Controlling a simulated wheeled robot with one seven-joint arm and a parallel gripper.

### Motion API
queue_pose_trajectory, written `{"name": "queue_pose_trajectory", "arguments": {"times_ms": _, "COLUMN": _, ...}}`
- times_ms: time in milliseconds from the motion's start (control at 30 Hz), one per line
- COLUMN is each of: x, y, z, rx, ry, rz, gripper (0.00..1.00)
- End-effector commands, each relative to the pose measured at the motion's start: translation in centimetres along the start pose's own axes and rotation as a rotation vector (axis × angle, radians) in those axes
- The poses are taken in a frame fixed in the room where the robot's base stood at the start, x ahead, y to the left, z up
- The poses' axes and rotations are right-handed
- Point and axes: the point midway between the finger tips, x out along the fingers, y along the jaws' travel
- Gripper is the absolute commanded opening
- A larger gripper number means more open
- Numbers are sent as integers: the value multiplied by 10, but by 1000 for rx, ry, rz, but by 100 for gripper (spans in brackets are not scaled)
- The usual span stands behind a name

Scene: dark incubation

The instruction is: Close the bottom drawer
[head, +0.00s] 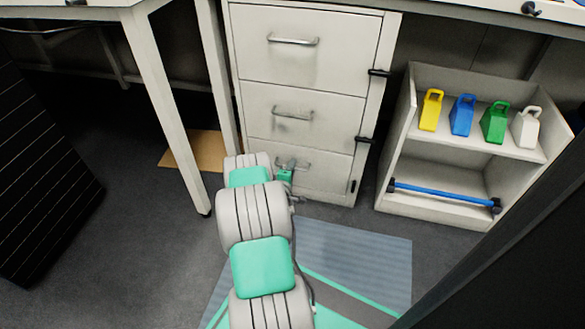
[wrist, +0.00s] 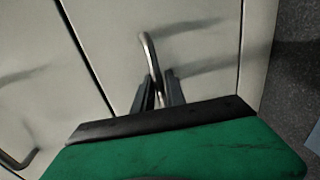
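A white cabinet (head: 310,60) stands in the middle of the head view with a column of drawers. The bottom drawer (head: 325,170) is the lowest face; it looks about flush with the drawers above, but a small gap would be hard to see. Its metal bar handle (wrist: 151,55) shows in the wrist view. My gripper (wrist: 158,80) is at this handle, its two dark fingers close together, one on each side of the bar's lower part. Whether they press on the bar is not clear. In the head view my arm partly hides the drawer's left side.
The middle drawer (head: 285,98) and top drawer (head: 290,65) look shut. A table leg (head: 170,110) stands left of the cabinet. A shelf (head: 430,213) with several coloured jugs and a blue bar (head: 440,194) is to the right. A ribbed mat (head: 370,260) lies on the floor in front.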

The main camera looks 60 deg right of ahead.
Motion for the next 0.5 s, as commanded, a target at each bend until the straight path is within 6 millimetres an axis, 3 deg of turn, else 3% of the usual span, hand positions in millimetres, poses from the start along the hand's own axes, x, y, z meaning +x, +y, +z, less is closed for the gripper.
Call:
{"name": "queue_pose_trajectory", "arguments": {"times_ms": 167, "x": -4, "y": 5, "z": -1, "rx": 1, "ry": 0, "rz": 5, "gripper": 20}}
{"name": "queue_pose_trajectory", "arguments": {"times_ms": 500, "x": -68, "y": 3, "z": -2, "rx": -3, "ry": 4, "rz": -1, "gripper": 20}}
